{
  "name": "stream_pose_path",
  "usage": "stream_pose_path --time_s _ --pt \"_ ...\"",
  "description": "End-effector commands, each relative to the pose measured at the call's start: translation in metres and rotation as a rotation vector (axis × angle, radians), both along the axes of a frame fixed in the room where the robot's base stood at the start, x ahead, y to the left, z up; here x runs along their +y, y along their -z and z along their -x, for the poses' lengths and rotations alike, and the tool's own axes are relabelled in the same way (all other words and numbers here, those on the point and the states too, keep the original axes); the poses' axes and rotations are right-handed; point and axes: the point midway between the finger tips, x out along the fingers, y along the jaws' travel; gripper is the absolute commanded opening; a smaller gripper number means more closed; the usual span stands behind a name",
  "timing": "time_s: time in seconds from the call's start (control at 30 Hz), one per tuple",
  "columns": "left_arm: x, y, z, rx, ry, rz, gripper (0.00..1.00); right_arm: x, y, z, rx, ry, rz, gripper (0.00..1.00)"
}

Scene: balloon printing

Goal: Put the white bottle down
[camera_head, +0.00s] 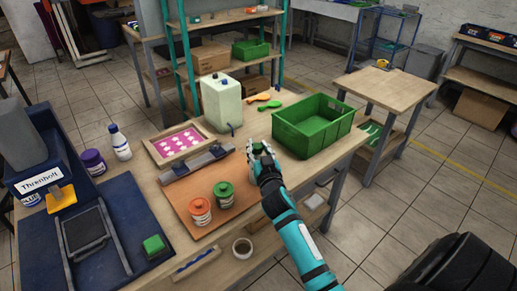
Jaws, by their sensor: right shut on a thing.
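My right gripper (257,150) reaches in from the lower right and is shut on a small white thing, taken as the white bottle. The fingers hide most of it, and I cannot tell whether its base touches the table. The gripper is over the wooden table (340,155), just left of the green crate (315,123) and right of the orange-brown board. Another white bottle with a dark cap (120,144) stands upright at the table's left, away from the gripper. My left gripper is not in view.
An orange-lidded jar (200,211) and a green-lidded jar (224,195) stand on the board. A pale canister (221,103), a pink patterned frame (181,145) and a blue-based press (90,235) are nearby.

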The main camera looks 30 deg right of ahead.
Motion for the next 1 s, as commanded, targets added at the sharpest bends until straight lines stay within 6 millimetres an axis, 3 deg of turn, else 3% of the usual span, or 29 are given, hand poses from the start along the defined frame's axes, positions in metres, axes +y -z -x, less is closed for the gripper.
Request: stream_pose_path --time_s 0.3,0.33,0.5,0.83,1.0 --pt "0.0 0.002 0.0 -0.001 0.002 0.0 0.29 0.0 0.002 0.0 -0.003 0.0 0.001 0.0" --pt "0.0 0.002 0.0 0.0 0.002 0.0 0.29 0.0 0.003 0.0 -0.001 0.001 0.001 0.26" --pt "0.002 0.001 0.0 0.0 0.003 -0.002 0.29 0.0 0.002 0.0 -0.001 0.0 0.001 0.49" --pt "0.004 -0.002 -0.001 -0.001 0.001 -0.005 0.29 0.0 -0.002 0.001 -0.001 0.0 0.001 0.49" --pt "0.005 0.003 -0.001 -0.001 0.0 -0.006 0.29 0.009 0.002 0.024 0.0 0.0 0.0 0.49"
